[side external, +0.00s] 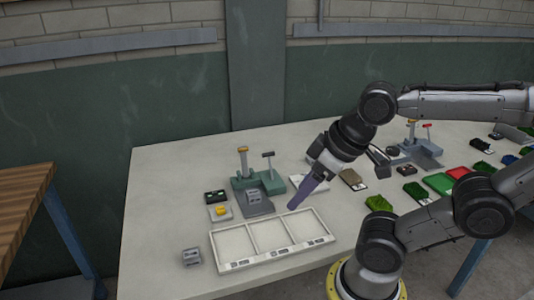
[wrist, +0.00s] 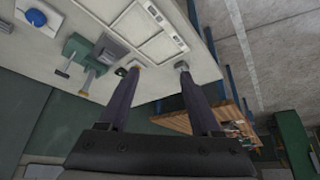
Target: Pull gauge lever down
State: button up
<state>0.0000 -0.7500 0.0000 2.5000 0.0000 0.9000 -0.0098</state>
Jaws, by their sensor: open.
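A green gauge stand (side external: 258,184) is on the table left of my gripper. A grey lever with a black crossbar handle (side external: 268,155) rises upright from its right part, and a post with a yellow cap (side external: 243,151) stands at its left. In the wrist view the green stand (wrist: 77,46) is at upper left, with two upright parts projecting from it. My gripper (side external: 294,207) has long purple fingers pointing down over the white tray's right part. In the wrist view my gripper (wrist: 154,70) has its fingers apart with nothing between them. It is clear of the lever.
A white three-compartment tray (side external: 214,254) lies in front of the stand. A small grey block (side external: 191,257) sits at its left. A second, grey stand (side external: 424,153) with a red-handled lever (side external: 427,126) and several turf pieces lie to the right. The table's left side is bare.

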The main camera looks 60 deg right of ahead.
jog(key=shift+s+f+n, duration=0.1)
jog(key=shift+n, duration=0.2)
jog(key=shift+c, duration=1)
jog(key=w+d+r+n+g, duration=0.2)
jog(key=w+r+n, duration=0.4)
jog(key=r, duration=0.5)
jog(key=w+d+r+n+g, duration=0.1)
jog(key=w+d+r+n, duration=0.25)
jog(key=w, duration=0.35)
jog(key=m+g+y, duration=0.1)
jog(key=g+y, duration=0.1)
jog(key=g, duration=0.2)
send_over(264, 156)
jog(key=w+d, duration=0.2)
jog(key=d, duration=0.1)
jog(key=w+d+x, duration=0.1)
jog(key=x, duration=0.6)
jog(key=w+d+f+x, duration=0.1)
jog(key=d+x, duration=0.1)
jog(key=x, duration=1.9)
jog(key=shift+s+a, duration=0.1)
jog(key=shift+a, duration=0.15)
